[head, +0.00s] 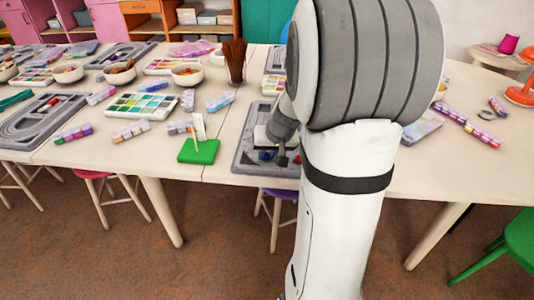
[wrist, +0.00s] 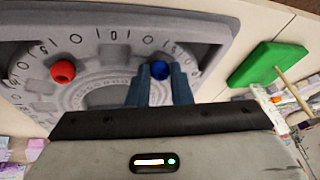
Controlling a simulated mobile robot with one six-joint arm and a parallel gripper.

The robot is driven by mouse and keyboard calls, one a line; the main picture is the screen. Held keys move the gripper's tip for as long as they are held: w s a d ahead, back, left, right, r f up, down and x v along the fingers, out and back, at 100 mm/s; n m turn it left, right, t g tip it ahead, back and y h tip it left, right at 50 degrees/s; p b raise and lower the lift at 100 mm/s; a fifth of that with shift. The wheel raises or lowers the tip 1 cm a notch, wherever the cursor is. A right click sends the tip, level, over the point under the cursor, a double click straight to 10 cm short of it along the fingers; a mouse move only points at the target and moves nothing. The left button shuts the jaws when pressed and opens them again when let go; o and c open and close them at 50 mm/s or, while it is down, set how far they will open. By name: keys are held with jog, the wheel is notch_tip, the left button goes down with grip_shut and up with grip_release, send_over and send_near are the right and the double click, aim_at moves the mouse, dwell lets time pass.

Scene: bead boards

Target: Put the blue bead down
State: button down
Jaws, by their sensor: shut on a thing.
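My gripper (wrist: 160,84) is shut on the blue bead (wrist: 159,69), which shows between the fingertips in the wrist view. The bead is over the grey bead board (wrist: 110,22), near its printed scale marks. I cannot tell whether it touches the board. A red bead (wrist: 62,71) sits on the same board, to the left in the wrist view. In the head view, the blue bead (head: 266,155) is a small spot by my gripper (head: 279,160) over the board (head: 245,155). My arm hides much of the board there.
A green block (head: 199,151) with an upright stick and white card stands just left of the board; it shows in the wrist view too (wrist: 268,62). A brush cup (head: 235,62), paint trays (head: 143,106) and bead boxes crowd the table. Bare tabletop lies left of the green block.

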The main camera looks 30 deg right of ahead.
jog(key=c, duration=1.6)
grip_release()
jog(key=shift+s+a+f, duration=0.1)
jog(key=shift+s+f, duration=0.15)
jog(key=shift+f, duration=0.35)
jog(key=shift+r+p, duration=0.45)
jog(key=shift+p, duration=0.1)
jog(key=w+a+p+v, duration=0.1)
jog(key=p+v, duration=0.2)
jog(key=v, duration=0.8)
jog(key=s+a+n+g, duration=0.1)
jog(key=s+a, duration=0.3)
jog(key=s+a+n+g, duration=0.1)
jog(key=s+a, duration=0.4)
jog(key=s+a+f+n+g, duration=0.1)
jog(key=s+a, duration=0.3)
jog(key=a, duration=0.1)
jog(key=shift+s+f+n+h, duration=0.15)
jog(key=shift+s+n+h, duration=0.15)
jog(key=shift+n, duration=0.1)
